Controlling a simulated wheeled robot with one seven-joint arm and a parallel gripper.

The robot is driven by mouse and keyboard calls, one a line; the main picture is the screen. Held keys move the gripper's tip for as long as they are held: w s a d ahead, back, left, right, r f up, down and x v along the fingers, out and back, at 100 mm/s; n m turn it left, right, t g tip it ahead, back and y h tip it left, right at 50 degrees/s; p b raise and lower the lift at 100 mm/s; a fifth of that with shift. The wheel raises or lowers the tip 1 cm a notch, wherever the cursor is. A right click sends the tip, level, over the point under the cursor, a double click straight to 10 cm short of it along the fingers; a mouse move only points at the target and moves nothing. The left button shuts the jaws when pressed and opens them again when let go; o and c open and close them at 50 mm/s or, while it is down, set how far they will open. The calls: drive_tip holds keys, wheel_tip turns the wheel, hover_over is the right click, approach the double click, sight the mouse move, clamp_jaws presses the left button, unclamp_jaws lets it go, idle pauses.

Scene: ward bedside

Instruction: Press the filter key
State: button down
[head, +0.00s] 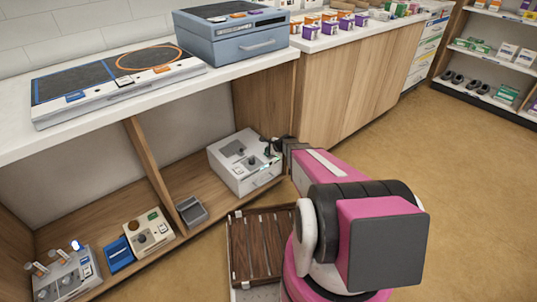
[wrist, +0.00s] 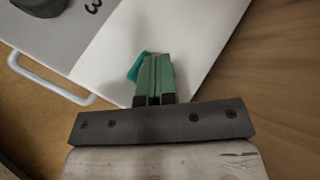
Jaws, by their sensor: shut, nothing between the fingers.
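A white boxy device (head: 225,172) stands on the lower shelf, with a grey panel, a dark knob and a front handle. My gripper (wrist: 156,58) is shut and empty, its green fingers over the white part of the device top (wrist: 110,45) in the wrist view. A teal key (wrist: 133,71) shows just left of the fingertips and is partly hidden by them. I cannot read its label or tell whether the fingers touch it. In the head view my gripper (head: 271,148) is at the right side of the device top.
A small grey tray (head: 191,211) sits left of the device. A cream box with a dial (head: 150,238) and a blue item (head: 119,255) stand further left. The countertop (head: 150,110) overhangs the shelf. A brown slatted crate (head: 238,250) lies in front. Floor is clear at right.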

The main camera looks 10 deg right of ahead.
drive_tip(key=shift+r, duration=0.8)
drive_tip(key=shift+r, duration=2.5)
